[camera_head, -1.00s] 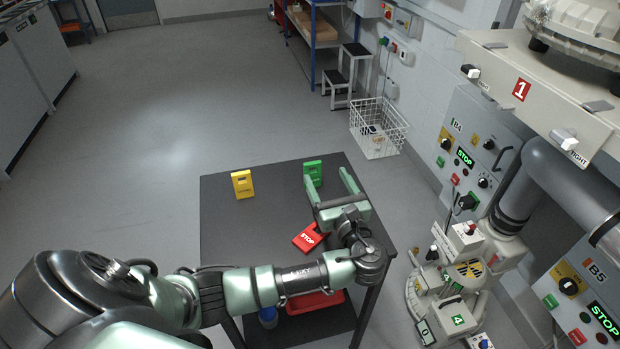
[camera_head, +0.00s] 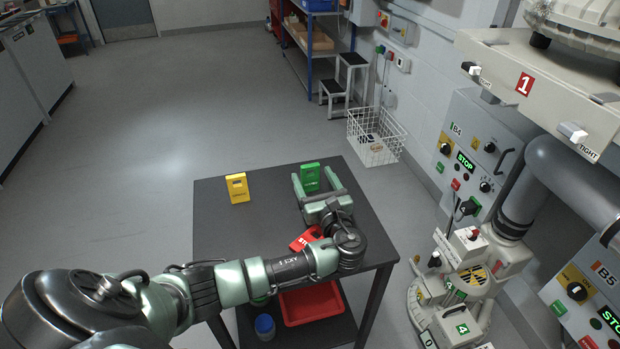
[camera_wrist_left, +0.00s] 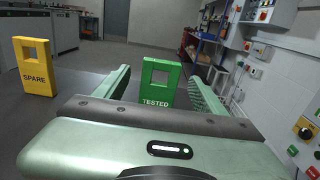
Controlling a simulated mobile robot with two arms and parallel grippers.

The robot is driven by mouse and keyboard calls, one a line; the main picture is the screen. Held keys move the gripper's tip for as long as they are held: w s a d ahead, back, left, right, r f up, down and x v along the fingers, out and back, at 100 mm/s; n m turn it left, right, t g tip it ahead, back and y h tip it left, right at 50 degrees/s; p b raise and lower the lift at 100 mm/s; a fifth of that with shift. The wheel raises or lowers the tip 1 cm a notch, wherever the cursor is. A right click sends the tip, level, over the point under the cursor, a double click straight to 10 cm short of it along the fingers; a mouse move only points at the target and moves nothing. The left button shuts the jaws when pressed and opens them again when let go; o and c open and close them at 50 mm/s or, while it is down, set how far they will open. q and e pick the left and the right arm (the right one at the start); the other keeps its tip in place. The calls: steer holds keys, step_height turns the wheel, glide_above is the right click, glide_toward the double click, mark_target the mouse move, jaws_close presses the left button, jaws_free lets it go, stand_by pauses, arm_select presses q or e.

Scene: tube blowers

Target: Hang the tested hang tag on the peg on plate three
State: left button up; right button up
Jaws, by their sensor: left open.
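The green tag (camera_head: 310,176) stands upright on the dark table (camera_head: 215,235). In the left wrist view the green tag (camera_wrist_left: 160,82) reads TESTED and has a square hole near its top. My left gripper (camera_head: 315,186) is open, with its fingers pointing at the green tag. In the left wrist view the tag shows between the fingers of the gripper (camera_wrist_left: 158,88), apart from both as far as I can tell. My right gripper is out of view. I cannot make out a plate three or its peg.
A yellow SPARE tag (camera_head: 237,188) stands to the left on the table. A red STOP tag (camera_head: 303,240) lies partly under my arm. A red tray (camera_head: 310,303) and blue-lidded jar (camera_head: 265,325) are on the lower shelf. Machines with panels (camera_head: 480,160) stand to the right.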

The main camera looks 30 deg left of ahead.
arm_select(q)
steer(key=shift+w+a+f, duration=0.1)
steer(key=shift+w+a, duration=0.15)
steer(key=c, duration=1.4)
step_height(320, 180, up, 20)
steer(key=p, duration=0.1)
steer(key=s+d+f+m+t+h, duration=0.2)
steer(key=s+d+f+m+h, duration=0.1)
steer(key=s+d+h, duration=0.1)
steer(key=s+d+f+m+t+h, duration=0.2)
steer(key=s+d+f+m+h, duration=0.1)
steer(key=d, duration=0.5)
steer(key=s+d+f+m+t+h, duration=0.3)
steer(key=s+d+f+m+h, duration=0.1)
steer(key=s+d+h, duration=0.2)
steer(key=shift+s+d+f+h, duration=0.15)
steer(key=shift+s+h, duration=0.15)
steer(key=shift+s, duration=0.3)
steer(key=shift+s+d+r+h, duration=0.1)
steer(key=shift+s+h, duration=0.2)
steer(key=shift+s, duration=0.25)
steer(key=shift+f, duration=0.1)
